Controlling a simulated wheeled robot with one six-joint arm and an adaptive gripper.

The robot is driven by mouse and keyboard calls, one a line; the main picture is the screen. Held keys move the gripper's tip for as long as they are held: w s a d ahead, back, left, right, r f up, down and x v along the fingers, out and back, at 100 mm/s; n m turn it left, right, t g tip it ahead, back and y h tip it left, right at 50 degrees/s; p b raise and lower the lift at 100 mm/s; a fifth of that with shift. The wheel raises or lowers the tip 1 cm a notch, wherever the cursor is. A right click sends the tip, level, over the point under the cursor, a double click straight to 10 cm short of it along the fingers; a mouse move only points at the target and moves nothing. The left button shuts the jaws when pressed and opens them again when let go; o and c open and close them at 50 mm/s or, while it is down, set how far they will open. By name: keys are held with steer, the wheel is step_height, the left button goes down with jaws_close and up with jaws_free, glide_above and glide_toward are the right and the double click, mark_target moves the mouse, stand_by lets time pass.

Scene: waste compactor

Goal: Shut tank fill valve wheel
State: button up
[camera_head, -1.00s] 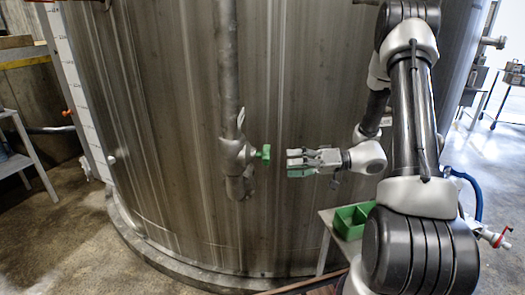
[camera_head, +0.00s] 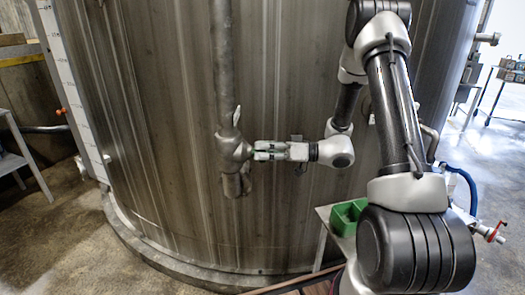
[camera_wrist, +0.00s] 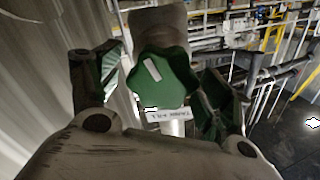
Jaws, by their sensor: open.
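The tank fill valve wheel (camera_wrist: 163,78) is a small green lobed handwheel with a white mark on its face. In the wrist view it sits between the two green-padded fingers of my gripper (camera_wrist: 158,92), which are spread open on either side. A white label (camera_wrist: 168,115) shows just below the wheel. In the head view my gripper (camera_head: 262,151) points left at the grey valve body (camera_head: 232,149) on the vertical pipe, and its fingers hide the wheel. I cannot tell whether the fingers touch the wheel.
The large steel tank (camera_head: 150,120) stands right behind the valve. A green bin (camera_head: 347,216) sits on a small table at lower right. A pipe with a red-handled valve (camera_head: 492,234) and blue hose (camera_head: 466,185) is at far right. A shelf stands at left.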

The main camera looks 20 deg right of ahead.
steer(key=c, duration=1)
